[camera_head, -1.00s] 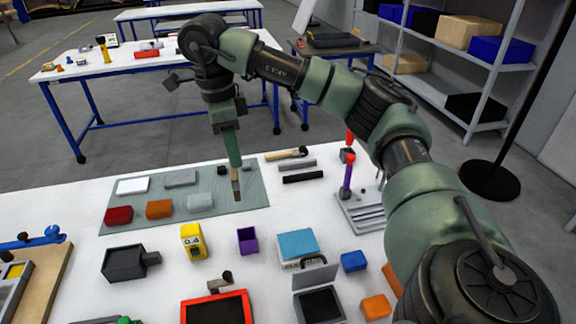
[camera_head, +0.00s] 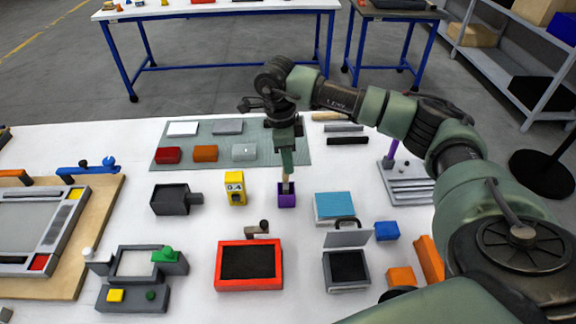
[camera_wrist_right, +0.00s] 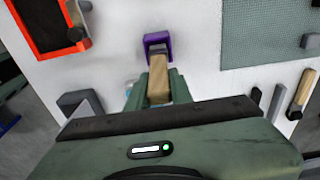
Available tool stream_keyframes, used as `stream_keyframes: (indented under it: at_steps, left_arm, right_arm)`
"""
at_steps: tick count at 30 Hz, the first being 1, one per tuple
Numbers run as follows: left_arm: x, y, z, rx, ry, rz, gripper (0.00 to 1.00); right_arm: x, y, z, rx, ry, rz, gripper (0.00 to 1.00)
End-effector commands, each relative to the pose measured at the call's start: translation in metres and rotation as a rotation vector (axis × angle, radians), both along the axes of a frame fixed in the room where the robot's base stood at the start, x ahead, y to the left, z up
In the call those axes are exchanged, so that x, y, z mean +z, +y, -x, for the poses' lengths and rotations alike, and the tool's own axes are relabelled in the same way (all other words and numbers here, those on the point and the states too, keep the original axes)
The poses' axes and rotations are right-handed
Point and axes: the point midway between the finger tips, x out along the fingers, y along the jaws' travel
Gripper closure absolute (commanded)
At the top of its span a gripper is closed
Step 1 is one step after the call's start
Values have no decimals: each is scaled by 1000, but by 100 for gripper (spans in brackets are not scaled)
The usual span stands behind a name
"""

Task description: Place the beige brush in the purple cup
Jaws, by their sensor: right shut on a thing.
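The purple cup (camera_head: 287,200) stands upright on the white table, below my right gripper (camera_head: 287,168) in the head view. It also shows in the right wrist view (camera_wrist_right: 151,39), just beyond the fingertips. The right gripper points down, shut on the beige brush (camera_head: 285,186), which hangs upright. In the wrist view the brush's beige wooden body (camera_wrist_right: 158,78) sits between the two green fingers (camera_wrist_right: 157,92). The brush's lower end overlaps the cup's mouth; how deep it reaches inside I cannot tell. My left gripper is not in view.
A yellow block (camera_head: 235,188) and a dark grey box (camera_head: 170,199) stand left of the cup. A blue-topped box (camera_head: 333,207) is to the right, a red-framed tray (camera_head: 249,283) in front. A grey-green mat (camera_head: 300,150) with several blocks lies behind.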

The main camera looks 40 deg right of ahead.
Motion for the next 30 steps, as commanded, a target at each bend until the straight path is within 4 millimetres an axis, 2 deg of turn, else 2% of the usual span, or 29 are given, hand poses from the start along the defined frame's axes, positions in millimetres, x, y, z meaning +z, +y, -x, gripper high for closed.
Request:
stream_keyframes:
  at_steps: [6, 18, 19, 21, 30]
  left_arm:
    - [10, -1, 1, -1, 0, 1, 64]
    - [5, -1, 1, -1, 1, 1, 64]
    - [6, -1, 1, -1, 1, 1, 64]
    - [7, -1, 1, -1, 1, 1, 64]
    - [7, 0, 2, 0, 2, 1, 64]
  right_arm:
    - [-29, 0, 0, -1, 2, 0, 100]
    - [-37, 0, 0, 0, 0, 0, 100]
    - [-37, 0, 0, 0, 0, 0, 76]
    - [-36, 0, 0, 0, 0, 0, 57]
    - [-35, 0, 0, 0, 0, 0, 57]
